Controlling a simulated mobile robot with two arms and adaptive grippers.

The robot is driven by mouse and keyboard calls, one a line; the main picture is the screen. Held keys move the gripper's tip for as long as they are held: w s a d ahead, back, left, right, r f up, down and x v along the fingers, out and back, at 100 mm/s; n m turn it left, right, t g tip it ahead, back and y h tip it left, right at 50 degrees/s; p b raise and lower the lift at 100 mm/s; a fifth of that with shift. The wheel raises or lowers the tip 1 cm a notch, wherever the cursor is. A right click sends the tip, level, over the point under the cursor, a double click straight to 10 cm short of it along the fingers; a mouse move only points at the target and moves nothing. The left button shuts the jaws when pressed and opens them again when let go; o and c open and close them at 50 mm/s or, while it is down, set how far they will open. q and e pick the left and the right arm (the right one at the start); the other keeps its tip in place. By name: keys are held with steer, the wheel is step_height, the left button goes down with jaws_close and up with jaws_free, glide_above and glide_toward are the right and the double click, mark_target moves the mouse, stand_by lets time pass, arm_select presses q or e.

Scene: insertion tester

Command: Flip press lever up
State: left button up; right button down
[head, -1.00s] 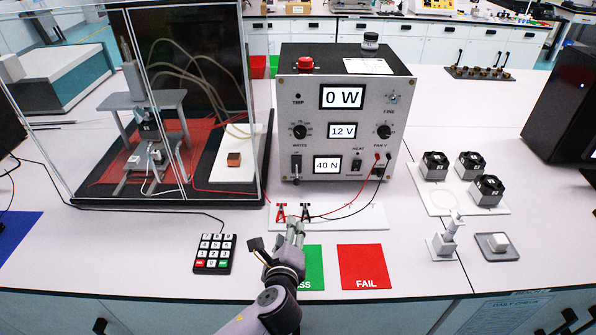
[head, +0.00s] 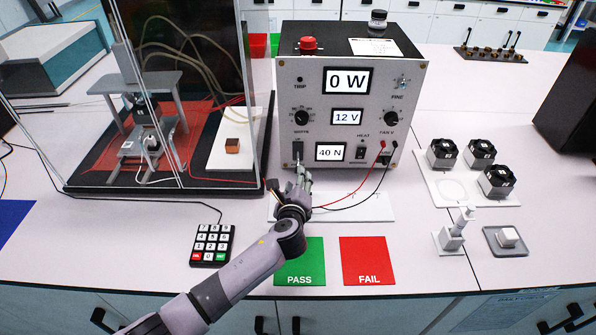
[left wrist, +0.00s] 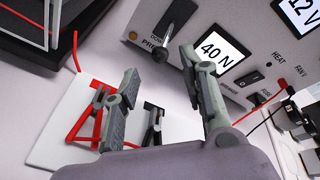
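The press lever (head: 298,148) is a small switch on a dark plate at the lower left of the control box's front, left of the 40 N display. In the left wrist view the lever (left wrist: 176,17) is at the top, with printed labels partly cut off below it. My left gripper (head: 301,176) is just below and in front of the lever. In the left wrist view its two fingers (left wrist: 165,72) are spread apart with nothing between them; the right finger's tip is close below the lever. I cannot tell whether it touches. My right gripper is not in view.
The control box (head: 350,105) reads 0 W, 12 V and 40 N. Red and black clips (left wrist: 85,125) lie on a white plate under my gripper, with cables rising to the box. The clear press enclosure (head: 180,90) stands close on the left. A keypad (head: 212,245) lies in front.

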mark_target(298, 163)
arm_select(q)
steer(key=shift+b+x, duration=0.6)
steer(key=shift+x, duration=2.7)
steer(key=shift+c, duration=0.3)
steer(key=shift+f, duration=0.1)
jaws_close()
